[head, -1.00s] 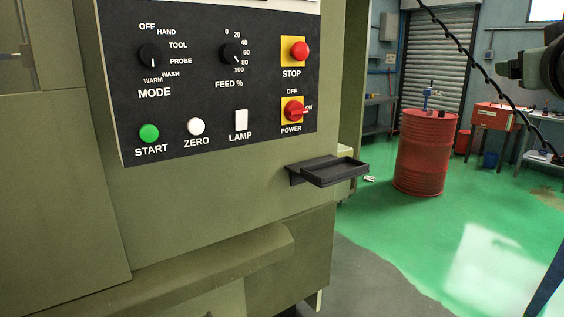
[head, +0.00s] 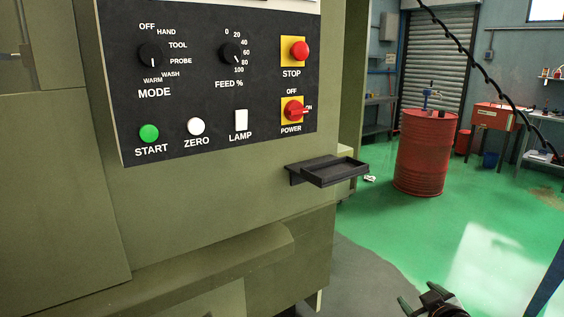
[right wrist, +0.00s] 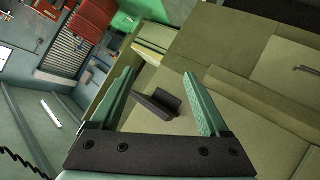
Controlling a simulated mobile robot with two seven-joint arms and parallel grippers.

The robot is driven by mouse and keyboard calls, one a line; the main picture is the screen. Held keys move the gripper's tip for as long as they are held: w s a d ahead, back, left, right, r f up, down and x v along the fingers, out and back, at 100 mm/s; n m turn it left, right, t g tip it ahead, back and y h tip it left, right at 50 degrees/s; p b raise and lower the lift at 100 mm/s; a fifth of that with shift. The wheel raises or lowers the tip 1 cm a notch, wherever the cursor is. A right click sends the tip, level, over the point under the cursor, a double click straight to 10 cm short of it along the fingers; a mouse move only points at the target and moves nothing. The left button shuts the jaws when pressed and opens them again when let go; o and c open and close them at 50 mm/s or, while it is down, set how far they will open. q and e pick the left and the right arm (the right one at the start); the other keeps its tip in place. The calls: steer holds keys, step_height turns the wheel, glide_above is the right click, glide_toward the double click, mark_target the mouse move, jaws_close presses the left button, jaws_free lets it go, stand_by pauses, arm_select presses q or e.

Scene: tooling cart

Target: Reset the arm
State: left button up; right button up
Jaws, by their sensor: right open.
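My right gripper (head: 420,297) is low at the bottom edge of the head view, right of the green machine (head: 210,225). Its green fingers are spread apart and empty in the right wrist view (right wrist: 158,74). In that view the small black tray (right wrist: 155,105) shows between the fingers, beyond them. In the head view the tray (head: 336,179) juts from the machine's side, above and left of the gripper, apart from it. My left gripper is not in view.
The control panel (head: 265,92) has a mode knob (head: 149,56), a feed knob (head: 231,54), a red stop button (head: 299,50) and a red power switch (head: 294,110) turned toward ON. A red drum (head: 424,155) stands behind. Green floor (head: 440,235) between is clear.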

steer(key=s+a+f+n+g+y, duration=0.1)
steer(key=s+f+n+g+y, duration=0.2)
steer(key=s+f, duration=2.35)
steer(key=a+m+y, duration=0.1)
steer(key=a+m, duration=0.5)
steer(key=a, duration=0.6)
steer(key=r+p, duration=0.3)
steer(key=r, duration=0.1)
steer(key=r+p, duration=0.2)
steer(key=shift+s+d+p, duration=0.15)
steer(key=shift+s+p, duration=0.15)
steer(key=shift+s, duration=0.1)
